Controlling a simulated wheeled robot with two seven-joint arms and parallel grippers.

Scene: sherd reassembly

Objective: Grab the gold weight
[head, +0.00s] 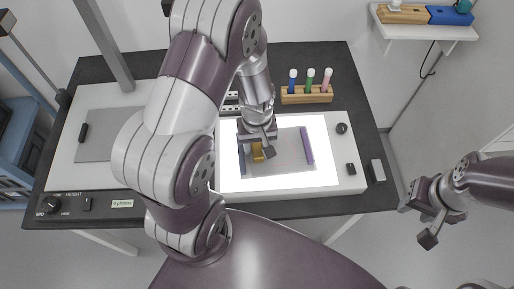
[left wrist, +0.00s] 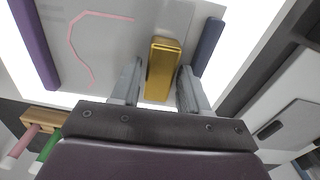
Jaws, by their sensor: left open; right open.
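The gold weight (left wrist: 163,68) is a small gold block on a grey sheet over the lit panel. In the left wrist view it lies between the two fingers of my left gripper (left wrist: 160,85), with a visible gap at the left finger; contact at the right finger is hard to tell. My left gripper (head: 259,155) is open. In the head view the gold weight (head: 269,152) is partly hidden by that gripper. My right gripper (head: 421,222) is open and empty, off the table's right side.
Purple bar (head: 307,145) and dark blue bar (left wrist: 208,46) flank the weight on the sheet. A pink curved line (left wrist: 84,28) is beside it. A wooden rack (head: 306,94) with coloured tubes stands behind the lit panel (head: 335,178). A grey block (head: 377,170) sits at the right.

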